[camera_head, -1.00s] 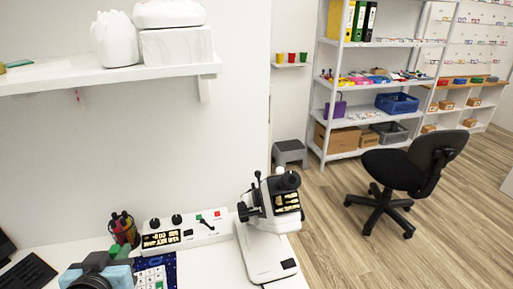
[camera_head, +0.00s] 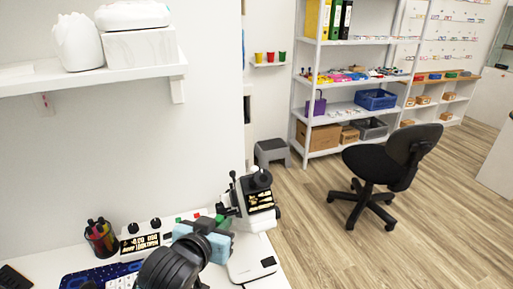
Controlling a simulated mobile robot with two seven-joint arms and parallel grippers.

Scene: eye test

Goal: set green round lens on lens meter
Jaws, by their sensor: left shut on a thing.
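The lens meter (camera_head: 258,205) is a white and black instrument on a white base. It stands at the right end of the white desk. My left gripper (camera_head: 217,227), light blue at its end on a black arm, is shut on the green round lens (camera_head: 220,219). Only a small green part of the lens shows above the gripper. The lens is close to the left side of the lens meter in the picture; I cannot tell whether they touch. My right gripper is not in view.
A white control box (camera_head: 143,242) with black knobs and a pen cup (camera_head: 101,238) stand left on the desk. A wall shelf (camera_head: 95,75) hangs above. A black chair (camera_head: 385,165) stands on open floor to the right.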

